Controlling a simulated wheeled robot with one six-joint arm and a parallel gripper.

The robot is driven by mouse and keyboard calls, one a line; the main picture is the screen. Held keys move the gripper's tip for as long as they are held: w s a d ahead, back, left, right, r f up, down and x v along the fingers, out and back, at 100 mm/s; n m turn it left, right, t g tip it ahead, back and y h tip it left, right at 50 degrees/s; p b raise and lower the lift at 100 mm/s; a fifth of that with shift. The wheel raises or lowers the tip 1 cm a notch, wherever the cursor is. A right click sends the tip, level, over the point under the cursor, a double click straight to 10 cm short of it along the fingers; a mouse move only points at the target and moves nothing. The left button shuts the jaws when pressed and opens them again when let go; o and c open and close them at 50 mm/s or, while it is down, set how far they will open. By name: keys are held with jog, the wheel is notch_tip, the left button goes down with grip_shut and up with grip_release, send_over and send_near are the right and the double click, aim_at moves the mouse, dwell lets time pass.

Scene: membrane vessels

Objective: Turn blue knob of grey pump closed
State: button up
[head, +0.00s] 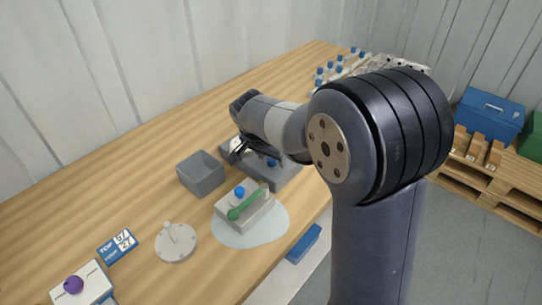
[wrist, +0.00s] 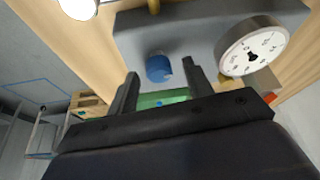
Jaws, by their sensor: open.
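The grey pump (head: 287,178) sits on the wooden bench, partly hidden behind my arm in the head view. Its grey body (wrist: 200,32) fills the upper part of the wrist view. The pump's blue knob (wrist: 158,68) shows there near the fingertips, and a small part of the blue knob (head: 271,162) shows in the head view. A round white dial gauge (wrist: 252,52) is at its right. My gripper (head: 241,150) is open and empty at the pump. In the wrist view my gripper (wrist: 160,69) has its two fingers apart, with the knob appearing between their tips. Contact cannot be told.
A grey open bin (head: 200,174) stands left of the pump. In front is a pale block (head: 259,214) with a blue knob and green handle. A round plate with a peg (head: 176,243) and a purple-knobbed box (head: 88,285) are further left.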

jog(key=v, duration=1)
jog(key=shift+s+r, duration=0.2)
jog(key=shift+r, duration=0.15)
jog(key=shift+a, duration=0.15)
jog(key=x, duration=1.1)
jog(key=shift+r, duration=0.2)
